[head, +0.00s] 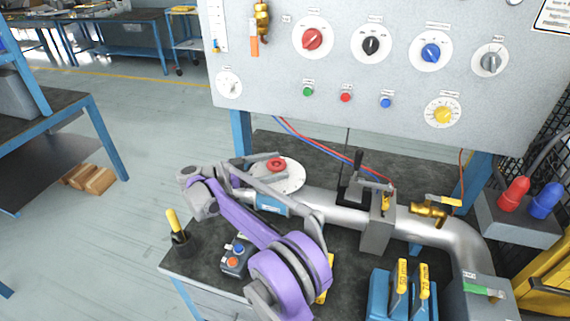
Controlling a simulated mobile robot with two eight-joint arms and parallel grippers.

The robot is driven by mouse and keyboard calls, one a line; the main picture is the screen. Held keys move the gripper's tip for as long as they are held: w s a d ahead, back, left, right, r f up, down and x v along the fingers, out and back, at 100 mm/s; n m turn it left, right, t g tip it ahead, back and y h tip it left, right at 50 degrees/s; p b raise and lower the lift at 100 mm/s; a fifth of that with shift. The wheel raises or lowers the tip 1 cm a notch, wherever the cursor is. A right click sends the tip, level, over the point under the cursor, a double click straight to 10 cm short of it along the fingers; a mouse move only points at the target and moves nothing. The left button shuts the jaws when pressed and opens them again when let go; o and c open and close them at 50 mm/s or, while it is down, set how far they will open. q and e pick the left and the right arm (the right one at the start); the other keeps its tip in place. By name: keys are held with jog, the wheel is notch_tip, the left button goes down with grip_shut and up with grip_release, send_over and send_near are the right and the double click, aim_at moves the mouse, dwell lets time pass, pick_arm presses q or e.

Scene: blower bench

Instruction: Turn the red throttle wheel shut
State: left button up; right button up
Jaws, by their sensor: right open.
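A small red wheel (276,165) sits on a pale round plate (290,181) beside the silver pipe on the bench; I take it to be the throttle wheel. My right arm reaches up from the bottom middle and bends at the wrist left of the plate. My right gripper (229,179) is open, left of the red wheel and apart from it. Its fingers are small and partly hidden by my own links. My left gripper is out of view.
The grey panel (270,80) carries several knobs and buttons, including a red knob (312,39). The silver pipe (335,210) runs right past a brass valve (430,208). A yellow-handled tool in a black holder (180,238), a button box (235,262) and blue yellow-handled levers (380,301) stand nearby.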

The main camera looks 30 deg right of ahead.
aim_at(281, 159)
jog(key=shift+v, duration=1.8)
jog(key=n+t, duration=0.1)
jog(key=r+n+t+b, duration=0.1)
jog(key=t, duration=0.1)
jog(key=shift+s+r+h, duration=0.2)
jog(key=shift+r+h, duration=0.05)
jog(key=shift+h, duration=0.05)
jog(key=s+n+t+b, duration=0.1)
jog(key=n+t, duration=0.1)
jog(key=t, duration=0.1)
jog(key=s+a+n+t+y+b, duration=0.1)
jog(key=t+b, duration=0.1)
jog(key=t, duration=0.1)
jog(key=s+n+t+b, duration=0.1)
jog(key=n+t, duration=0.1)
jog(key=t, duration=0.1)
jog(key=shift+s+a+f+n+y, duration=0.25)
jog(key=shift+a+f+n+y, duration=0.05)
jog(key=shift+f, duration=0.1)
jog(key=shift+s+a+f+n+t+y+b, duration=0.3)
jog(key=shift+s+n+t+b, duration=0.2)
jog(key=shift+n+t+b, duration=0.15)
jog(key=x, duration=1)
jog(key=shift+w+d+b, duration=0.25)
jog(key=shift+w+b, duration=0.05)
jog(key=shift+b, duration=0.05)
